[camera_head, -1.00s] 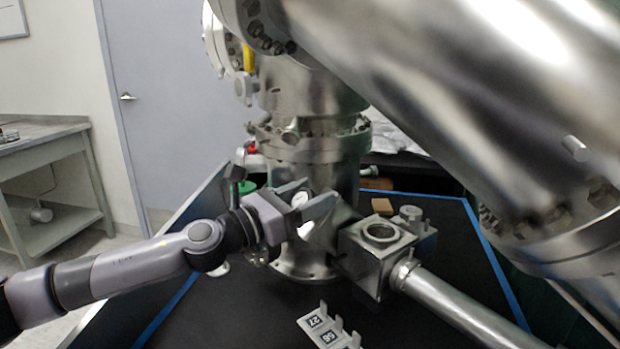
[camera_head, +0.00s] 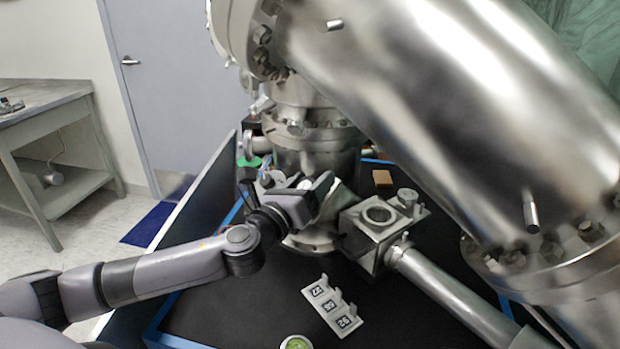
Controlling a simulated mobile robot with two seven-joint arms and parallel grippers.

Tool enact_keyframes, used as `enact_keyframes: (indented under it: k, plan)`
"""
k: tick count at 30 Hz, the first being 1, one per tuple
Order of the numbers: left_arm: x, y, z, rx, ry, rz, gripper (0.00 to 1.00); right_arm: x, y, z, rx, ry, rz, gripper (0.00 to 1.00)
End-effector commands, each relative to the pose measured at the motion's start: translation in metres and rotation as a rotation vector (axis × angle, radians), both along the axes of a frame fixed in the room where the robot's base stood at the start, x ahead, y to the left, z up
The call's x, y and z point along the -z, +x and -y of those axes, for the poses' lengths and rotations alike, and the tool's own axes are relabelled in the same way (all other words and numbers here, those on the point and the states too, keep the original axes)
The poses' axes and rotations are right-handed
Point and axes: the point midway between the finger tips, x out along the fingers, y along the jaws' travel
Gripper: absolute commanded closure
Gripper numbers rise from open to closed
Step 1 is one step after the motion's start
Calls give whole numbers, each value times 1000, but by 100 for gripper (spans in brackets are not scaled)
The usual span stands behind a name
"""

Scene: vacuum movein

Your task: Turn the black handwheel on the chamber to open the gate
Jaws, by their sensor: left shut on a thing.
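The steel chamber (camera_head: 420,90) fills the upper middle and right of the head view, with a vertical flanged column (camera_head: 315,155) below it. My left gripper (camera_head: 304,187) is low in front of this column. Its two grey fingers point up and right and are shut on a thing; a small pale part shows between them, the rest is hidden. I cannot clearly make out the black handwheel; the gripper and wrist cover that spot. My right gripper is out of view.
A steel box with a round port (camera_head: 362,243) and a tube stands right of the gripper. A numbered holder (camera_head: 333,306), a round green-faced item (camera_head: 296,342) and a tan block (camera_head: 382,178) rest on the black surface. A grey bench (camera_head: 45,100) stands left.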

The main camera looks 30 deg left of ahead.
Motion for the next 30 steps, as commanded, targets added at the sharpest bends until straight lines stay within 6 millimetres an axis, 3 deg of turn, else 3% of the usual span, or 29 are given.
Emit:
enact_keyframes:
  k: [10, 11, 12, 23, 30]
  plan:
    - [1, 0, 0, -1, -1, -1, 69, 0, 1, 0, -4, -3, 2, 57]
    - [1, 0, 0, -1, -1, -1, 29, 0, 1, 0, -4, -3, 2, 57]
    - [1, 0, 0, -1, -1, -1, 18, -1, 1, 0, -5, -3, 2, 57]
    - [1, -3, 0, 0, 0, -1, 18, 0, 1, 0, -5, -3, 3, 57]
    - [5, -31, -2, 2, 1, -2, 18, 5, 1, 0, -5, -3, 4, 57]
